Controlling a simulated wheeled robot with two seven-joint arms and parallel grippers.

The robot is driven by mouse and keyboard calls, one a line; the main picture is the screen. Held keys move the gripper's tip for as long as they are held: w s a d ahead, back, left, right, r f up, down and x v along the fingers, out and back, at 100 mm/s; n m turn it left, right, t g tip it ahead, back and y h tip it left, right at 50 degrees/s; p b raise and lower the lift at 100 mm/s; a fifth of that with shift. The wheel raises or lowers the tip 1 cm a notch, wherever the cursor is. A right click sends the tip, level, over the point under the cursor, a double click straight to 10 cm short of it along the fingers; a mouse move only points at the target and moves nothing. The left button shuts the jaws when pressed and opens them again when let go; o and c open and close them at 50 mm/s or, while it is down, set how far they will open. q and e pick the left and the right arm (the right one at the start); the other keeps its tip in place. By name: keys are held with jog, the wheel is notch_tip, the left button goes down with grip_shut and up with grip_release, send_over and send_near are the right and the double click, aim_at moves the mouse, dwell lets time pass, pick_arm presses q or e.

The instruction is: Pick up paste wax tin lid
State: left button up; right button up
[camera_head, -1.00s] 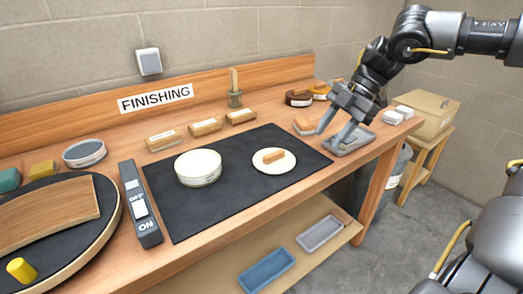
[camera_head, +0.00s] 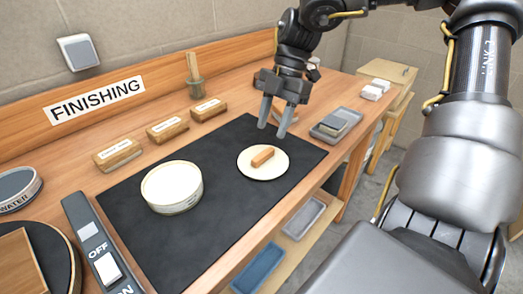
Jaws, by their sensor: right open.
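The paste wax tin lid is probably the flat cream disc (camera_head: 250,171) on the black mat (camera_head: 200,236), with a small orange-brown block (camera_head: 262,156) on top of it. A round cream tin (camera_head: 172,188) stands on the mat to its left. My right gripper (camera_head: 274,127) is open and empty, pointing down above the mat's far right part, just behind and a little right of the disc. It looks apart from the disc. My left gripper is out of view.
Several labelled wooden blocks (camera_head: 167,129) line the back of the bench. A grey tray (camera_head: 335,122) is at the right. An ON/OFF switch box (camera_head: 98,250) and a water dish (camera_head: 17,188) are at the left. Bare mat lies between tin and disc.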

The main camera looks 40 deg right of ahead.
aim_at(263, 153)
jog(key=shift+w+x, duration=0.2)
jog(key=shift+x, duration=3.3)
jog(key=shift+d, duration=0.15)
grip_shut()
